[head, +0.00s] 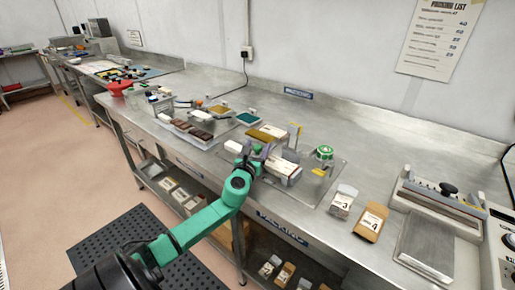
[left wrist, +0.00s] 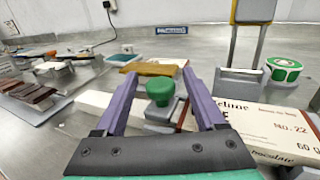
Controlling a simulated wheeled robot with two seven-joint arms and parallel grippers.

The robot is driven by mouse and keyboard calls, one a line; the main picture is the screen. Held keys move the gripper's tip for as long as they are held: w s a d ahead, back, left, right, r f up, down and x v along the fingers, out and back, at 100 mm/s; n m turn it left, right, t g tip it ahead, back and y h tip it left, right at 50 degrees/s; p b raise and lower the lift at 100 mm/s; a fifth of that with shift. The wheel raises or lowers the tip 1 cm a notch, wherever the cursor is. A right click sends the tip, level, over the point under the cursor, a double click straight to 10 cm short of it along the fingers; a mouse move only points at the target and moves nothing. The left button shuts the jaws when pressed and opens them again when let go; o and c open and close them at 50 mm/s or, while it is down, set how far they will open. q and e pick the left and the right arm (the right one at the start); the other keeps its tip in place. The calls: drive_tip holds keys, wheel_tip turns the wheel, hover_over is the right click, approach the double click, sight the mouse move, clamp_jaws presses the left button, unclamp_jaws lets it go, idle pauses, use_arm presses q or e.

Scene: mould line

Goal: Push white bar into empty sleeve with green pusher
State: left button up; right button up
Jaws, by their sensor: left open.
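The green pusher is a round green knob (left wrist: 160,88) on a grey block (left wrist: 160,112); in the head view the knob (head: 257,147) shows at my left gripper's tip. My left gripper (head: 255,153) is open, its two purple fingers (left wrist: 159,76) on either side of the knob; I cannot tell whether they touch it. The white bar (left wrist: 96,103) lies left of the knob, partly behind the left finger; it also shows in the head view (head: 234,147). The printed cardboard sleeve (left wrist: 275,128) lies to the right, also in the head view (head: 284,167). Its opening is hidden. My right gripper is not in view.
A green-and-white roll (head: 325,153) stands right of the sleeve, and a yellow-topped post (left wrist: 253,12) rises behind it. A tray of brown bars (head: 192,131) lies left. Cartons marked 3 (head: 343,201) and 4 (head: 371,222) stand at the front edge. A press machine (head: 440,205) is at right.

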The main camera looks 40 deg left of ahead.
use_arm(q)
clamp_jaws()
idle(1.4)
